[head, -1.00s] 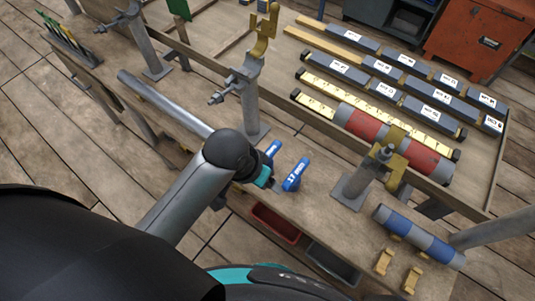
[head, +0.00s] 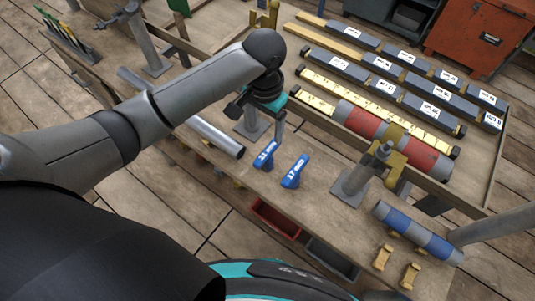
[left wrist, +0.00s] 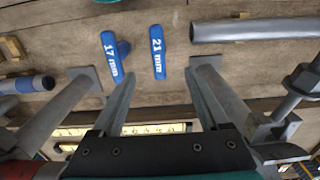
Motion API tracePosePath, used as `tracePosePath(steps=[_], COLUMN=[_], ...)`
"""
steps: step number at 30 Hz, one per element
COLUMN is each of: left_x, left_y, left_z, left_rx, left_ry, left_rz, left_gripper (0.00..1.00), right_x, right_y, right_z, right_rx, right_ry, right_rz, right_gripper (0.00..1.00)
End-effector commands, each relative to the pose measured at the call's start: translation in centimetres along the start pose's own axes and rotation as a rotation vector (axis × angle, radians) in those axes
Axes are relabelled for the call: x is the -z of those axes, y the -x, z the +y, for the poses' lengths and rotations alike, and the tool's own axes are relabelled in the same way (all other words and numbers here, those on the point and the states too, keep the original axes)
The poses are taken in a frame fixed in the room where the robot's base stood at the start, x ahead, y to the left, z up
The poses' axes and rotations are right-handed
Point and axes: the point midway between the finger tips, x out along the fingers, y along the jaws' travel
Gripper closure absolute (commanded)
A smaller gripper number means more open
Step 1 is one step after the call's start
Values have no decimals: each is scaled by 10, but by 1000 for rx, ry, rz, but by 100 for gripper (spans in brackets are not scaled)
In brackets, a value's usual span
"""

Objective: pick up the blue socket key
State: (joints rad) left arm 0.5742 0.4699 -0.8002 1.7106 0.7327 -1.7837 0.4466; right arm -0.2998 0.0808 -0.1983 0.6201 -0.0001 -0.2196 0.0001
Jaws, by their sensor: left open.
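Two blue socket keys lie side by side on the wooden bench. The one marked 21 mm (head: 265,154) is on the left in the head view, and the one marked 17 mm (head: 295,171) is on the right. My left gripper (head: 264,124) is open and empty, behind and above the keys. In the left wrist view, the 21 mm key (left wrist: 157,58) lies beyond the gap between the open fingers (left wrist: 160,92). The 17 mm key (left wrist: 112,58) lies left of it, beyond the left finger. My right gripper is out of view.
A silver pipe (head: 216,136) lies left of the keys. A clamp stand (head: 352,185) rises to their right, near a blue-banded cylinder (head: 418,232). Another stand's base (head: 252,129) is near the gripper. Red (head: 275,218) and dark bins sit below the front edge.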

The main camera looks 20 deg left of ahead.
Motion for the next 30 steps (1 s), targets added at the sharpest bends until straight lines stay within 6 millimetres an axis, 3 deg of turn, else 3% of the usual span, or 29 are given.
tracePosePath(steps=[3, 9, 17, 24, 30], left_x=[-2, -1, 0, 2, 2], left_y=[-30, -69, -88, -124, -137], left_z=[1, 1, 2, 4, 4], left_rx=[-2, -1, -1, -1, -1], left_ry=[0, -1, -2, -2, -4], left_rz=[-6, -2, 1, -1, 2], left_gripper=[22, 22, 22, 22, 22], right_x=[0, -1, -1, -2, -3], right_y=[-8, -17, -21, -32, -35], right_z=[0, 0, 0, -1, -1], right_rx=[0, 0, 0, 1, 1], right_ry=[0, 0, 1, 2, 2], right_rz=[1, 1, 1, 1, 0], right_gripper=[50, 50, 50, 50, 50])
